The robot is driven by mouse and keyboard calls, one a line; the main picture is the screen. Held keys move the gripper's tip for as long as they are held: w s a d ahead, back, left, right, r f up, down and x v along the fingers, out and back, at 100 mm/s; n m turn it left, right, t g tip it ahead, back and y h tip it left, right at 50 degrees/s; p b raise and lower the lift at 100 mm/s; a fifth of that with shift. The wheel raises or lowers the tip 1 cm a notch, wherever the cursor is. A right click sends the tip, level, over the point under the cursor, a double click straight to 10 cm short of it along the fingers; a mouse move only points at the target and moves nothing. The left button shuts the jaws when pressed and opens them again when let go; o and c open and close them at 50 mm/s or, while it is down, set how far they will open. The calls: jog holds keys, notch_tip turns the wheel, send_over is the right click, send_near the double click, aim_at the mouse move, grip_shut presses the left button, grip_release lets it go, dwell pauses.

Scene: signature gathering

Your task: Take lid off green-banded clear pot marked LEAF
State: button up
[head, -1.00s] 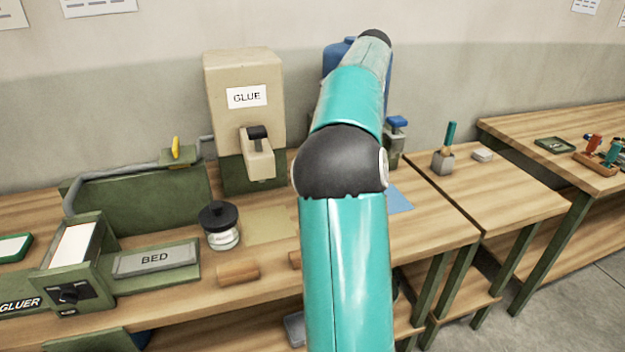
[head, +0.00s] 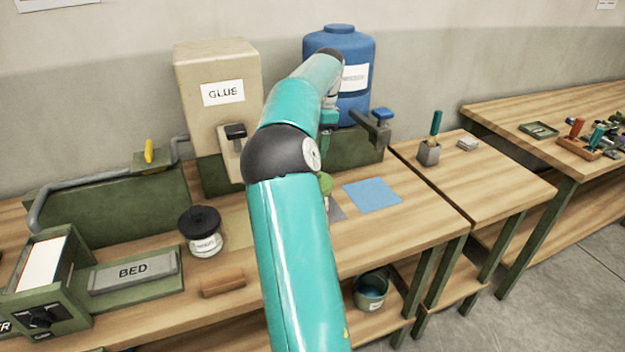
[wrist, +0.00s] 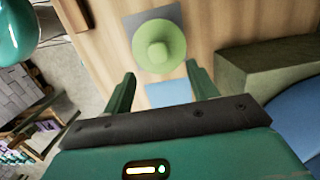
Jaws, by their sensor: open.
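A green round lid with a raised knob (wrist: 158,45) shows from above in the wrist view, over a grey mat (wrist: 133,22). In the head view my arm covers most of this pot; only a sliver of its green top (head: 326,183) shows beside the arm. Its clear body and any LEAF label are hidden. My gripper (wrist: 160,84) is open and empty, its two fingers apart. The lid appears beyond the fingertips, roughly in line with the gap between them, and not between the fingers.
A clear pot with a black lid (head: 204,232) stands left of my arm, behind a brown block (head: 222,282). The GLUE dispenser (head: 215,75) and blue barrel (head: 352,85) stand at the back. A blue sheet (head: 372,195) lies flat to the right. A bucket (head: 370,290) sits on the lower shelf.

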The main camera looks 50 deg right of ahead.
jog(key=shift+a+f, duration=0.2)
jog(key=shift+f, duration=1)
notch_tip(320, 180, down, 6)
jog(key=shift+a+r, duration=0.15)
jog(key=shift+c, duration=0.2)
jog(key=c, duration=1)
